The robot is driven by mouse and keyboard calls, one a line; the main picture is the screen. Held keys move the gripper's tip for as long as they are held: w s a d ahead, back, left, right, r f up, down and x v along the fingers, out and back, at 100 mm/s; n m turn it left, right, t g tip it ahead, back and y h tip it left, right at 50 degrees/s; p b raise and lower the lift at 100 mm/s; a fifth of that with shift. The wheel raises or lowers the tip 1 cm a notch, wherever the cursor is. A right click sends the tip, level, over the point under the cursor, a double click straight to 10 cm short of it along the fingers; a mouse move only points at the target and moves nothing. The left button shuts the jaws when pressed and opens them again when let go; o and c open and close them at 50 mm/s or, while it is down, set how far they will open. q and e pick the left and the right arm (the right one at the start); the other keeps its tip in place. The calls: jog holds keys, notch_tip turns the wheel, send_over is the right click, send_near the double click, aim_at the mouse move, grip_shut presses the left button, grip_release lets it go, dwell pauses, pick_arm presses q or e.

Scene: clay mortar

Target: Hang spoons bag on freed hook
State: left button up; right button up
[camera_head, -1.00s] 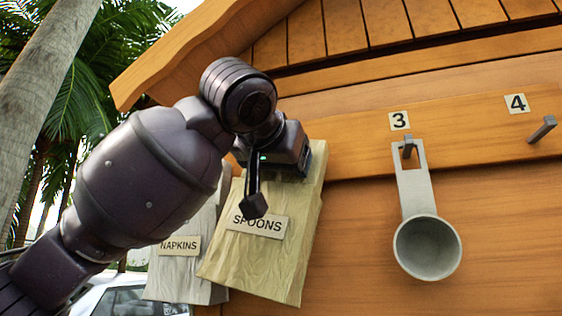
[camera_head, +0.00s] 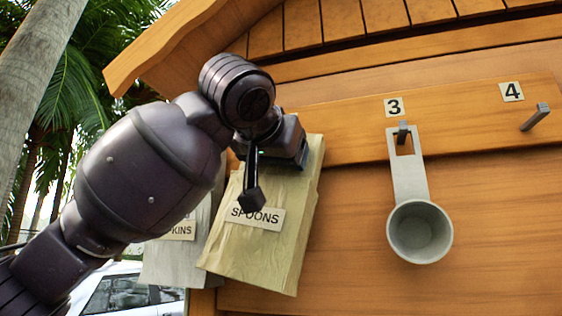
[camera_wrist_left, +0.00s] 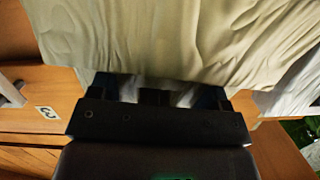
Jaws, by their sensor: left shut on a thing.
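The spoons bag (camera_head: 262,258) is a pale tan sack with a "SPOONS" label, hanging slightly tilted in the head view. My left gripper (camera_head: 290,160) is shut on its top edge; the fingertips are mostly hidden. The wrist view shows the bag (camera_wrist_left: 170,40) at the left gripper (camera_wrist_left: 155,94). Hook 4 (camera_head: 535,118) is bare, at the far right of the board. Hook 3 (camera_head: 403,131) carries a grey scoop (camera_head: 419,231). Any hooks behind my arm and the bag are hidden. My right gripper is not in view.
A greyish napkins bag (camera_head: 170,264) hangs just left of the spoons bag, partly covered by it and my arm. The orange wooden board (camera_head: 455,130) carries the hooks and number plates. The roof edge (camera_head: 170,45) slopes above my arm.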

pick_arm(q)
jog(key=shift+f, duration=0.15)
jog(key=o, duration=1.6)
jog(key=shift+s+a, duration=0.1)
jog(key=shift+s, duration=0.3)
jog(key=b+v, duration=0.2)
jog(key=v, duration=0.8)
